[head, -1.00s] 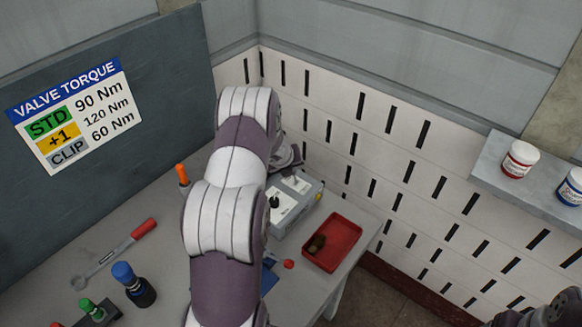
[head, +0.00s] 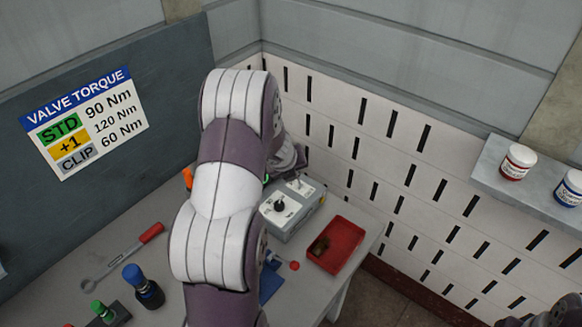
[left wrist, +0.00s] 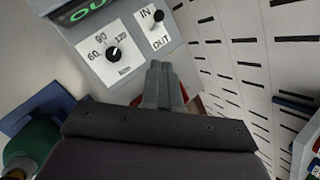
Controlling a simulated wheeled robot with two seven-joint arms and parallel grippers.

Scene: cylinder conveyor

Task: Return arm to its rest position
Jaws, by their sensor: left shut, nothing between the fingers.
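My left arm (head: 212,245) rises from the bottom of the head view and reaches over the table, hiding part of it. Its gripper is mostly hidden behind the arm there. In the left wrist view my left gripper (left wrist: 158,68) is shut and empty, its fingers together. It points towards the grey control box (left wrist: 85,28), which has a dial (left wrist: 113,54) marked 60, 90 and 120 and an IN/OUT lever (left wrist: 157,16). The box also shows in the head view (head: 297,224). Part of my right arm (head: 565,308) shows at the bottom right; its gripper is out of view.
A red tray (head: 347,240) with a dark item stands at the table's right edge. A shelf (head: 490,163) with two jars is at right. A slotted wall stands behind.

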